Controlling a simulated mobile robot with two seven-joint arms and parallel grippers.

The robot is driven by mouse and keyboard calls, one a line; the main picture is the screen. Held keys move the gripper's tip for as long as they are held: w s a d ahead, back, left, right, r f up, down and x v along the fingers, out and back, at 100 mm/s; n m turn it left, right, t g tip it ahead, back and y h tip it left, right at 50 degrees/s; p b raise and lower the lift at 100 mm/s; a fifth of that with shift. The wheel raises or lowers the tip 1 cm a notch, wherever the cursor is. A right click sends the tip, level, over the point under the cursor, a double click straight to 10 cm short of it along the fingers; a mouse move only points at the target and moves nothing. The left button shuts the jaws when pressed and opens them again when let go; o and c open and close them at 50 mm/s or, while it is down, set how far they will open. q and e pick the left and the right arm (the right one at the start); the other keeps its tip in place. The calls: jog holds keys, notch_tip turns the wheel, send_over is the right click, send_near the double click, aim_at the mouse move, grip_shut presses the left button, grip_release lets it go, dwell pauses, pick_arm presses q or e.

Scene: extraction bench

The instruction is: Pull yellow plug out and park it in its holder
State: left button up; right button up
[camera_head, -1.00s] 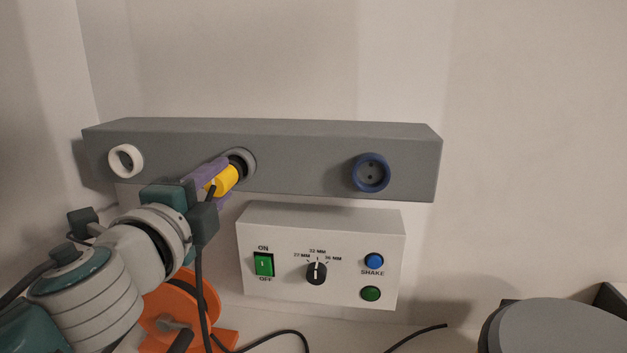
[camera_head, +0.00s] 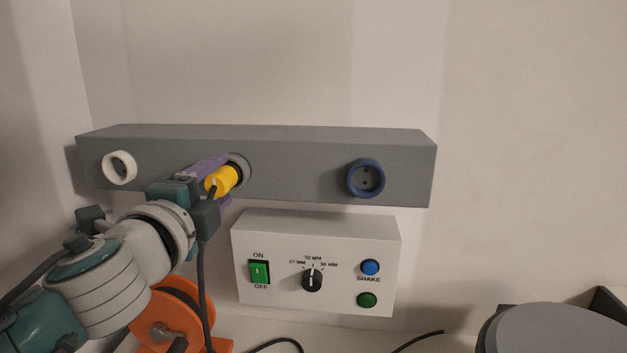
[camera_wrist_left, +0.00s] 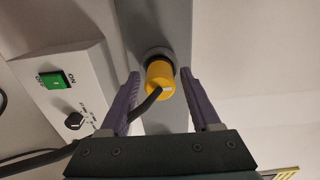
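The yellow plug (camera_head: 221,180) sits in the grey-ringed middle socket (camera_head: 240,166) of the long grey rail, with a dark cable hanging from its back end. It also shows in the left wrist view (camera_wrist_left: 160,80), seated at the socket ring. My left gripper (camera_head: 220,178) has its purple fingers on either side of the plug. In the left wrist view its fingertips (camera_wrist_left: 160,76) stand apart, with a narrow gap visible beside the plug. The gripper looks open around it. My right gripper is not in view. I cannot make out a plug holder for certain.
The grey rail (camera_head: 300,160) also bears a white-ringed socket (camera_head: 119,168) and a blue-ringed socket (camera_head: 366,178). A white control box (camera_head: 330,285) stands below it. An orange reel (camera_head: 160,315) is below my left arm. A grey round object (camera_head: 560,330) stands at lower right.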

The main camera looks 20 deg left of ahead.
pick_arm(q)
jog(key=shift+o, duration=0.7)
jog(key=shift+s, duration=0.2)
jog(key=b+v, duration=0.1)
jog(key=v, duration=0.8)
jog(key=shift+s+d, duration=0.15)
jog(key=shift+s, duration=0.1)
